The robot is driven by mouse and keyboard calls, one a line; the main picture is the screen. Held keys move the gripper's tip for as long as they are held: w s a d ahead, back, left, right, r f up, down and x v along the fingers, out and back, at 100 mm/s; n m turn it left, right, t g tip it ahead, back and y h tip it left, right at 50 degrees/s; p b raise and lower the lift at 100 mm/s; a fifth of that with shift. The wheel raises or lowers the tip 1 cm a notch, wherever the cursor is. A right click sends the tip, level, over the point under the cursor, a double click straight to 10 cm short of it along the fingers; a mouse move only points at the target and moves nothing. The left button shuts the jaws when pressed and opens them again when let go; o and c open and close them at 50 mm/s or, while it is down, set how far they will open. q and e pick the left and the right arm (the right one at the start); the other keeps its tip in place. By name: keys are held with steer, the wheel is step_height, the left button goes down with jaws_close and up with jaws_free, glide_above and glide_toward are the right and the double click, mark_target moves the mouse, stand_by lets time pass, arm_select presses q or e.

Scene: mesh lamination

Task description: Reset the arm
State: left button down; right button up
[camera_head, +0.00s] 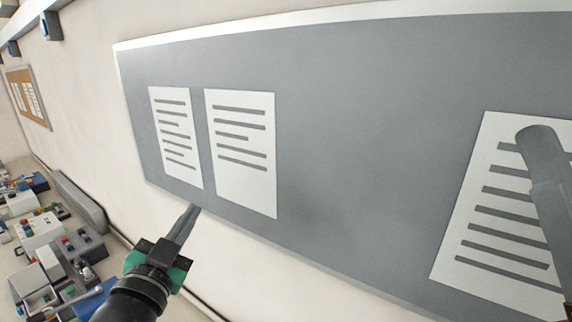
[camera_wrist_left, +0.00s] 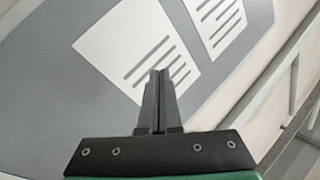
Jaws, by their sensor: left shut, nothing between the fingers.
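My left gripper (camera_head: 190,216) comes in from the lower left in the head view, with a green and black body and dark fingers. Its fingers are shut and hold nothing. The fingertips show in front of the lower edge of a grey board (camera_head: 340,130), just below two white sheets. In the left wrist view the shut fingers (camera_wrist_left: 158,76) overlap the lower part of a sheet (camera_wrist_left: 140,50); I cannot tell if they touch it. A grey rounded arm part (camera_head: 550,180) stands at the right edge of the head view. My right gripper is not seen.
The board carries a left sheet (camera_head: 176,135), a middle sheet (camera_head: 243,150) and a larger-looking right sheet (camera_head: 495,215), partly covered by the grey arm part. A cluttered bench (camera_head: 50,250) with boxes and devices lies at lower left. A cork board (camera_head: 28,95) hangs farther off.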

arm_select(q)
steer(key=s+r+n+t, duration=0.6)
steer(key=s+r+t, duration=0.2)
steer(key=s+r, duration=1.1)
steer(key=s, duration=0.2)
steer(key=shift+s+a+r, duration=0.15)
steer(key=shift+s+a, duration=0.2)
